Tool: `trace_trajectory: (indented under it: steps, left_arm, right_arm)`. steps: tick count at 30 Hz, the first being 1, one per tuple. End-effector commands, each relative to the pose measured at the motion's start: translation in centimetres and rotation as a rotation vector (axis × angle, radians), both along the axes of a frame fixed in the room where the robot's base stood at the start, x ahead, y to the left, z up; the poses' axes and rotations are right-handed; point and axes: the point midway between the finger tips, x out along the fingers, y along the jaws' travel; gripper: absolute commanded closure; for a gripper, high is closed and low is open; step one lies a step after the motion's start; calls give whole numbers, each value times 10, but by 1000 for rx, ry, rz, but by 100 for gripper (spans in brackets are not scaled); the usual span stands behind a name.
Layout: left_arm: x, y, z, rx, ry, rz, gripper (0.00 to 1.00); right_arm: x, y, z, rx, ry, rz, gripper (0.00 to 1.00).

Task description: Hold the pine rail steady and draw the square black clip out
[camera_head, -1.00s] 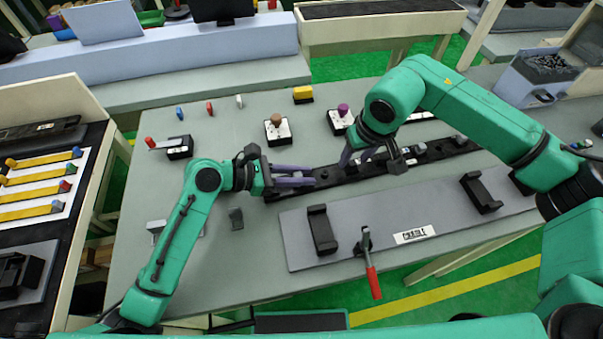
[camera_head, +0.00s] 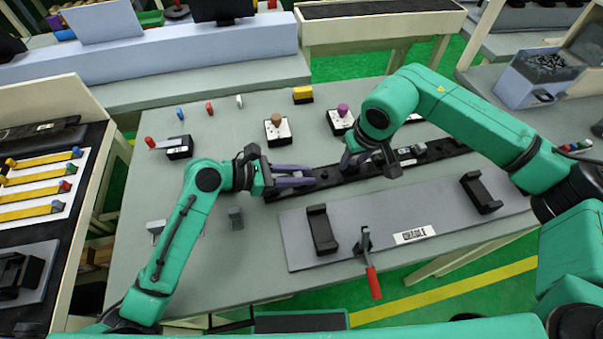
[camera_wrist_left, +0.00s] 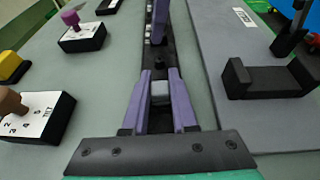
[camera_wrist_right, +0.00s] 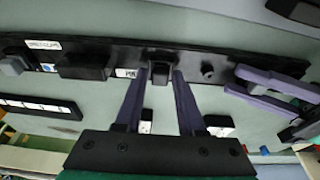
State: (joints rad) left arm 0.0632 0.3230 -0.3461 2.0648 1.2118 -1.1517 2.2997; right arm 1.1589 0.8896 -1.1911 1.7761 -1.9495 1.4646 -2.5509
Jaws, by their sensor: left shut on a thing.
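The pine rail (camera_head: 343,171) is a long black strip lying on the grey table, with a partly hidden label (camera_wrist_right: 126,72) in the right wrist view. My left gripper (camera_head: 312,177) is shut on a small grey block (camera_wrist_left: 160,92) on the near part of this rail; its fingers also show in the right wrist view. The square black clip (camera_wrist_right: 160,73) sits on the rail beside the label. My right gripper (camera_wrist_right: 163,78) is open with its fingertips on either side of the clip. I cannot tell whether they touch it. In the head view the clip is hidden by the right gripper (camera_head: 355,159).
A grey cradle board (camera_head: 375,235) with black brackets and a red-handled clamp (camera_head: 372,280) lies in front of the rail. Knob boxes (camera_head: 278,131) and a yellow block (camera_head: 303,94) stand behind it. The table's left part is mostly clear.

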Motion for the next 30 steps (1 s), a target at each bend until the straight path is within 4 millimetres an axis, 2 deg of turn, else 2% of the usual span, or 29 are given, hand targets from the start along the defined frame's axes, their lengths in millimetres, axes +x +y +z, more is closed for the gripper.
trace_trajectory:
  steps: [24,28,30]
  left_arm:
    - [0,0,-1,2,2,-1,100]
    - [0,0,-1,2,2,-1,100]
    - [0,0,-1,2,2,-1,100]
  right_arm:
    - [0,0,5,0,-1,0,48]
    - [0,0,5,0,-1,0,97]
    - [0,0,5,0,0,0,100]
